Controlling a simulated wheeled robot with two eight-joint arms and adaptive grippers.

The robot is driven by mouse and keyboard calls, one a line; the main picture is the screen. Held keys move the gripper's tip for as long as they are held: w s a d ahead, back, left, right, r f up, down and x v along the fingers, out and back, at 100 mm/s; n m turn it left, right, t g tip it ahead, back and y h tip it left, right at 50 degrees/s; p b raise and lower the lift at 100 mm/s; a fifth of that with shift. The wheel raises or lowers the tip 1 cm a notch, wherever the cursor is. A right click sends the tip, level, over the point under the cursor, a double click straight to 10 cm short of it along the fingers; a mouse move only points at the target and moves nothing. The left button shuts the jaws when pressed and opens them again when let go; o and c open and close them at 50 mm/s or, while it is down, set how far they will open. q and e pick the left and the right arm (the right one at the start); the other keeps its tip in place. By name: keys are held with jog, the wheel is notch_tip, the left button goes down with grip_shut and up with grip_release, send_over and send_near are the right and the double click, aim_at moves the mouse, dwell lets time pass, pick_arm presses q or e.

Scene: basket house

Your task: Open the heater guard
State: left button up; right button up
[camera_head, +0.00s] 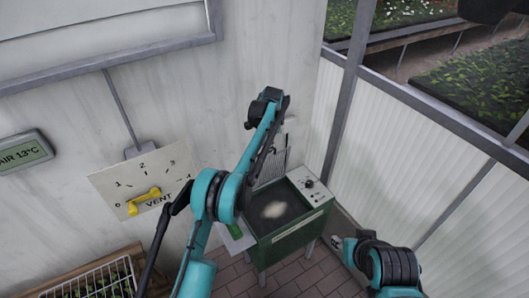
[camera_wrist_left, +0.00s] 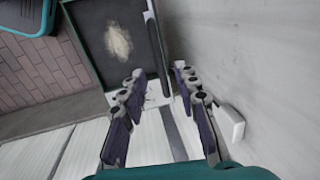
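The heater (camera_head: 290,222) is a green box standing on the floor by the wall. Its dark top has a pale patch, and a light panel with knobs (camera_head: 310,184) is on its right. The grille-like heater guard (camera_head: 273,163) stands roughly upright at the back of the heater, partly hidden by my left arm. In the left wrist view the guard (camera_wrist_left: 158,48) shows nearly edge-on, beyond the fingers. My left gripper (camera_wrist_left: 160,78) is open, with nothing between its fingers. My right gripper (camera_head: 340,243) is low, right of the heater; its fingers are too small to read.
A vent plate (camera_head: 160,165) with a yellow handle (camera_head: 143,202) is on the wall at left. A wire basket with plants (camera_head: 95,280) is at lower left. A ribbed partition (camera_head: 400,150) stands at right. Brick floor (camera_head: 320,270) is around the heater.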

pick_arm(q)
notch_tip(320, 180, up, 6)
jog(key=s, duration=0.1)
jog(key=shift+d+r, duration=0.2)
jog(key=shift+d, duration=0.15)
jog(key=s+a+r+n+t+b, duration=0.1)
jog(key=s+a+r+n+b, duration=0.25)
jog(key=s, duration=0.65)
jog(key=s+a+r+n+t+b, duration=0.2)
jog(key=s+a+r, duration=0.25)
jog(key=s, duration=0.55)
jog(key=s+a+f+n+t+b, duration=0.1)
jog(key=s+a+f+n+b, duration=0.1)
jog(key=s+f, duration=0.5)
jog(key=s+a+f+n+t+h+b, duration=0.1)
jog(key=s+f, duration=0.7)
jog(key=s, duration=0.8)
jog(key=shift+a+f+n+t+b, duration=0.2)
jog(key=shift+a+n+t+b, duration=0.15)
jog(key=shift+n+b, duration=0.6)
